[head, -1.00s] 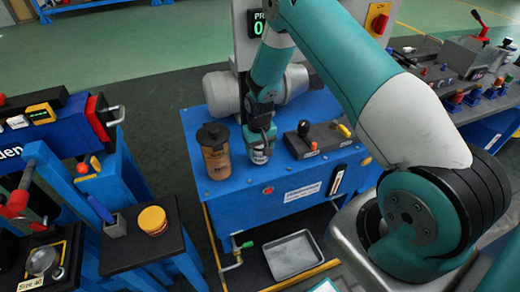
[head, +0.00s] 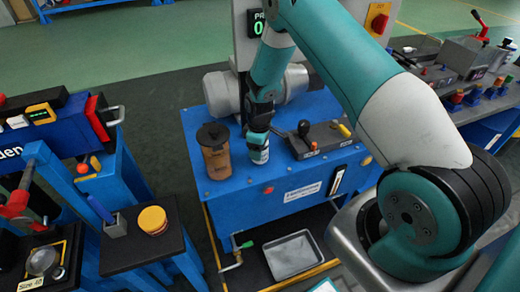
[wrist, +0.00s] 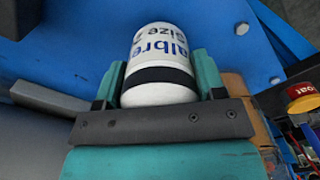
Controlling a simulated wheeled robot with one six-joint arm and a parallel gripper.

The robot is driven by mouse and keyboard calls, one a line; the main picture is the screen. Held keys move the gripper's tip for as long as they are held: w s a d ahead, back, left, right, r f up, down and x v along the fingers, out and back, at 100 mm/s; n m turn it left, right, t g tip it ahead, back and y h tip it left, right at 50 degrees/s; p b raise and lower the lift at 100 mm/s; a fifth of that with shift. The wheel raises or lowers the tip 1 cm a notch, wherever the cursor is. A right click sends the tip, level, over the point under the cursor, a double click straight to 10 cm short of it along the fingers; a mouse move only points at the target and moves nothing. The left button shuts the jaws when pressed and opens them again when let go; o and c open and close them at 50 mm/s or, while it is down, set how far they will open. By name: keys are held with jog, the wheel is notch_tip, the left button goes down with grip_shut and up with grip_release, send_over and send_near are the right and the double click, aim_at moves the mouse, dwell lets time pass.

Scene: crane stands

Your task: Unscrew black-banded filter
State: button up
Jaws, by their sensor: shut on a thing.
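The black-banded filter (head: 260,155) is a white canister with blue and dark lettering. In the wrist view the filter (wrist: 160,88) shows its black band between the two green fingers. My gripper (head: 258,140) is shut on it from above, at the blue stand (head: 240,190). In the wrist view my gripper (wrist: 160,90) has one finger on each side of the filter. The filter's mount is not clear to see, so I cannot tell whether it still touches a thread.
A brown canister with a dark top (head: 215,152) stands close on the left. A control box with a black knob (head: 318,138) is on the right. A grey tray (head: 292,255) lies below the stand. A yellow-lidded pot (head: 152,220) sits on the black side table.

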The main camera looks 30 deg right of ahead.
dwell(0.3)
jog(key=n, duration=0.5)
jog(key=shift+r, duration=0.1)
jog(key=n, duration=0.5)
jog(key=shift+n, duration=0.3)
jog(key=n, duration=0.5)
